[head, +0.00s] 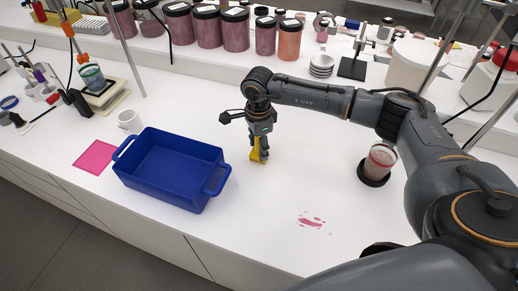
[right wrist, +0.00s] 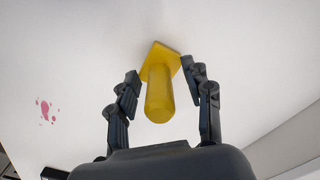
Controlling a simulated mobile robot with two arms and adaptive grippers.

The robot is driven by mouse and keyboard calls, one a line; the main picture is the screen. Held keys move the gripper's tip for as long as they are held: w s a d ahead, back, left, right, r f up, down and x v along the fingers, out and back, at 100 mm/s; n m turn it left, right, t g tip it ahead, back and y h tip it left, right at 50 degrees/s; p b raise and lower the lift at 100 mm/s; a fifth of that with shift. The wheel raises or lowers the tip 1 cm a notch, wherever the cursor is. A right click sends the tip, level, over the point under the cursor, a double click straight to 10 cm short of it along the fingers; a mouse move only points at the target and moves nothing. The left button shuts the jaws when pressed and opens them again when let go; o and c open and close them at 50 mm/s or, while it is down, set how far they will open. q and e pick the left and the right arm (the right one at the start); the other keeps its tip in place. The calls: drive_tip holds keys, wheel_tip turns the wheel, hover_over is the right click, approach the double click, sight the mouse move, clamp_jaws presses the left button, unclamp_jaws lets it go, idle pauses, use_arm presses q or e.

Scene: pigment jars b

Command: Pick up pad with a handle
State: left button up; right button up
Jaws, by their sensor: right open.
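The yellow pad with a handle (head: 256,157) stands on the white counter, right of the blue bin. In the right wrist view its yellow handle (right wrist: 160,92) points toward the camera, with the flat pad beyond it near the counter. My right gripper (head: 262,141) reaches down over it from above and partly hides it. In the right wrist view the fingers of my right gripper (right wrist: 163,80) are open, one on each side of the handle, with gaps showing. My left gripper is not in view.
A blue bin (head: 165,192) stands left of the pad, with a pink mat (head: 95,156) and a white mug (head: 129,121) near it. A pink spill (head: 311,221) lies front right. A jar (head: 377,161) stands beside my right arm. Large jars (head: 235,30) line the back shelf.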

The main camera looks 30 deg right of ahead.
drive_tip(key=shift+c, duration=0.4)
clamp_jaws()
drive_tip(key=shift+r, duration=0.1)
